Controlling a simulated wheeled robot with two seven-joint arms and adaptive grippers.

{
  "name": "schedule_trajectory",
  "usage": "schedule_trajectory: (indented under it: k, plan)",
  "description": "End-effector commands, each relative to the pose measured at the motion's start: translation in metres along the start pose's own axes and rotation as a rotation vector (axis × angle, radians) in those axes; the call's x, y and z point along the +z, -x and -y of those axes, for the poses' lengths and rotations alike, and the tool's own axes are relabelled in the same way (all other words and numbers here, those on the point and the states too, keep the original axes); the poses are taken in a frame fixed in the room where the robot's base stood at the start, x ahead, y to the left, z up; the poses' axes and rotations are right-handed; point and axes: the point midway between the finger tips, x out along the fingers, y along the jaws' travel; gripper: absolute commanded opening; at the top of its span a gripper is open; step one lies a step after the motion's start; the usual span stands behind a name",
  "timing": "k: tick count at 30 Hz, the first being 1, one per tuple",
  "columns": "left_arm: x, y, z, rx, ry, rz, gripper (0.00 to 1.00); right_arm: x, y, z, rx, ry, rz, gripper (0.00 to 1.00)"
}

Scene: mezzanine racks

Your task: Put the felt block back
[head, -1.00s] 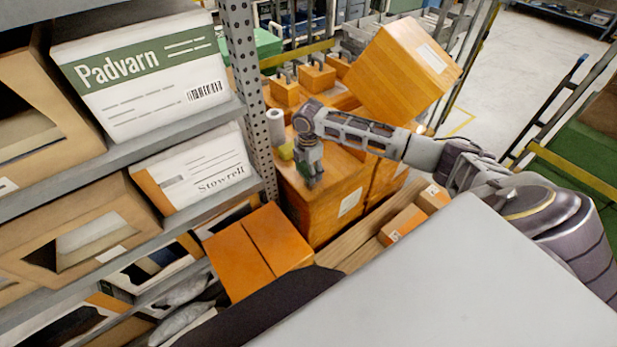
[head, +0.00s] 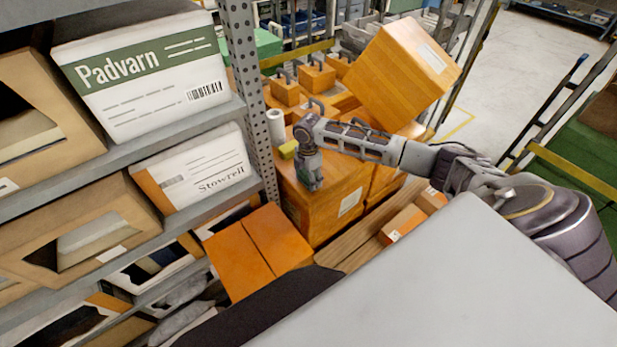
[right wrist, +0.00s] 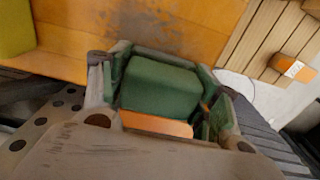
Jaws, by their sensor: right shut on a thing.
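The green felt block (right wrist: 158,88) fills the space between the fingers of my right gripper (right wrist: 160,92) in the right wrist view. The fingers are shut on its sides. In the head view my right gripper (head: 312,184) points down over the front top of a large orange-brown wooden box (head: 330,208); the block is mostly hidden there by the fingers. I cannot tell whether the block touches the box top. My left gripper is not in view.
A yellow-green block (head: 289,149) and a white roll (head: 276,126) stand just behind my right gripper, near the perforated rack post (head: 257,110). A large tilted box (head: 408,75) stands behind the arm. Shelves with cartons (head: 145,75) fill the left.

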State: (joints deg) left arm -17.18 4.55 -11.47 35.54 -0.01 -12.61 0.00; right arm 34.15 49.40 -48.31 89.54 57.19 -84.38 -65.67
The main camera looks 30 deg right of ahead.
Motion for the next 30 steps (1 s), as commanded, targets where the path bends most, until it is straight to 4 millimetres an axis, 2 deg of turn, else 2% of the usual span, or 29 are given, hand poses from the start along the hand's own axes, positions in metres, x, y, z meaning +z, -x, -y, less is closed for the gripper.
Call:
schedule_trajectory:
  k: [2,3,7,21,26,30]
  plan:
    - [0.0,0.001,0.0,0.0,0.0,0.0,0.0,0.0,-0.002,0.0,0.0,0.0,0.0,0.4]
    - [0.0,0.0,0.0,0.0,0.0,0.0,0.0,0.0,-0.001,0.0,0.0,0.0,0.0,0.67]
    - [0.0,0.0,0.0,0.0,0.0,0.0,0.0,0.0,-0.001,0.0,0.0,0.0,0.0,0.84]
    - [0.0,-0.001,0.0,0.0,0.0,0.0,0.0,0.0,0.002,0.0,0.0,0.0,0.001,0.84]
    - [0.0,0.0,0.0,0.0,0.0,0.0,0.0,0.001,0.012,-0.001,0.001,0.0,0.001,0.84]
    - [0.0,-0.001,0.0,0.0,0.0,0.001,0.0,0.001,0.028,-0.001,0.001,-0.001,0.0,0.84]
